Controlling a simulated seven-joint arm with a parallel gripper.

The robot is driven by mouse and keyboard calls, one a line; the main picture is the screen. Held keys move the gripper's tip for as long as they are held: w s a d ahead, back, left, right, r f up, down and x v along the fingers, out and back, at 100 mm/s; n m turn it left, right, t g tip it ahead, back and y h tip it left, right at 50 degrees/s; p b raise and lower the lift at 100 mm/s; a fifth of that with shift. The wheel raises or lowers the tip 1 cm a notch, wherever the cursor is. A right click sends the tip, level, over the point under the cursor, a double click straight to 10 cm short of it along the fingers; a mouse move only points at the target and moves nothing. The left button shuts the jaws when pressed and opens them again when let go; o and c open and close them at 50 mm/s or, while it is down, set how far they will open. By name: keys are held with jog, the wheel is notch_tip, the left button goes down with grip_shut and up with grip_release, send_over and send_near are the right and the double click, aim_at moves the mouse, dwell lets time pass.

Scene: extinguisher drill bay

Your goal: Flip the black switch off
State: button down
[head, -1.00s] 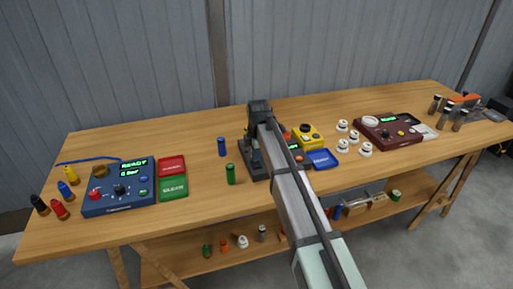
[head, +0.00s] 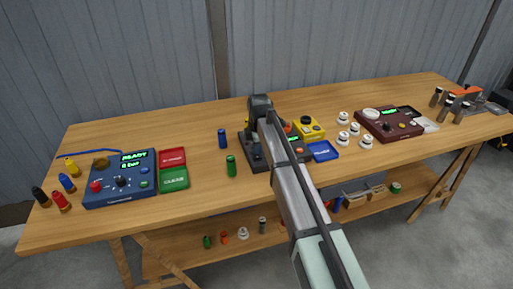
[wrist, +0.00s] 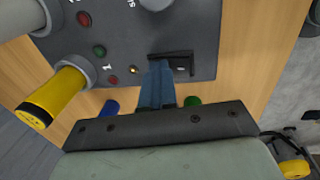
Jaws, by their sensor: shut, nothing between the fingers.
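In the wrist view, a black switch fitting (wrist: 184,62) with a small light spot sits near the edge of a dark grey panel (wrist: 204,28). My gripper (wrist: 160,64) is shut and empty, its bluish fingers at the left part of this fitting and covering some of it. I cannot tell whether they touch it or which way it is set. In the head view, the dark panel unit (head: 261,165) stands mid-table, largely covered by my arm, and the fingertips are hidden.
Blue (head: 222,138) and green (head: 231,165) cylinders stand left of the unit. A yellow box (head: 309,128) and blue tray (head: 322,151) are close on its right. A blue control box (head: 121,180) stands farther left.

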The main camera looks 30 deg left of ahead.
aim_at(257, 156)
jog(key=shift+s+d+r, duration=0.1)
jog(key=shift+s+d, duration=0.45)
jog(key=shift+r, duration=0.1)
notch_tip(257, 156, up, 14)
jog(key=s+d, duration=0.1)
dwell(0.6)
jog(key=shift+s+d, duration=0.1)
jog(key=shift+w+a, duration=0.45)
jog(key=shift+a, duration=0.15)
jog(key=f, duration=0.9)
jog(key=w+a+f, duration=0.1)
jog(key=f, duration=0.4)
jog(key=shift+w+a, duration=0.1)
